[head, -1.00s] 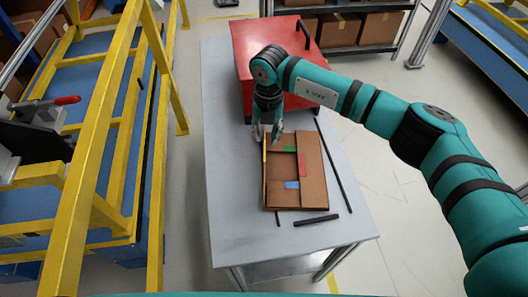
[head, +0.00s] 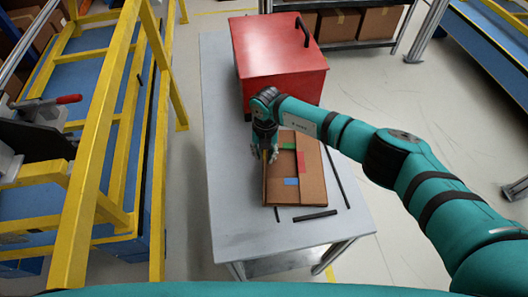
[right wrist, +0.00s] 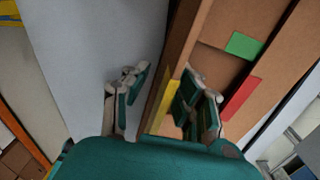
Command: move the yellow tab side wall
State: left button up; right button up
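A brown cardboard box (head: 313,170) lies on the table, with green (head: 289,146), red (head: 301,161) and blue (head: 292,182) tabs on its top. Its left side wall (right wrist: 178,62) carries a yellow tab (right wrist: 166,104), seen in the right wrist view. My right gripper (head: 264,154) is at this wall. In the right wrist view, my right gripper (right wrist: 162,95) is open, with one finger outside the wall and the other on the inner side; contact is unclear. The fingers partly hide the wall. My left gripper is not in view.
A red toolbox (head: 275,55) stands behind the box on the grey table (head: 235,225). Dark strips lie right of the box (head: 336,172) and in front of it (head: 316,215). A yellow frame (head: 110,150) stands left of the table. The table's front left is clear.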

grip_shut()
jog(key=shift+d, duration=0.1)
dwell(0.3)
jog(key=shift+d+f+y+b, duration=0.15)
jog(key=shift+d+y+b, duration=0.2)
jog(key=shift+y, duration=0.65)
jog(key=y+b, duration=0.2)
jog(key=shift+d+f+y, duration=0.2)
jog(key=shift+d+y, duration=0.15)
jog(key=shift+y, duration=0.05)
jog(key=shift+d+y+b, duration=0.2)
jog(key=shift+y+b, duration=0.9)
jog(key=shift+b, duration=0.2)
jog(key=shift+r, duration=0.1)
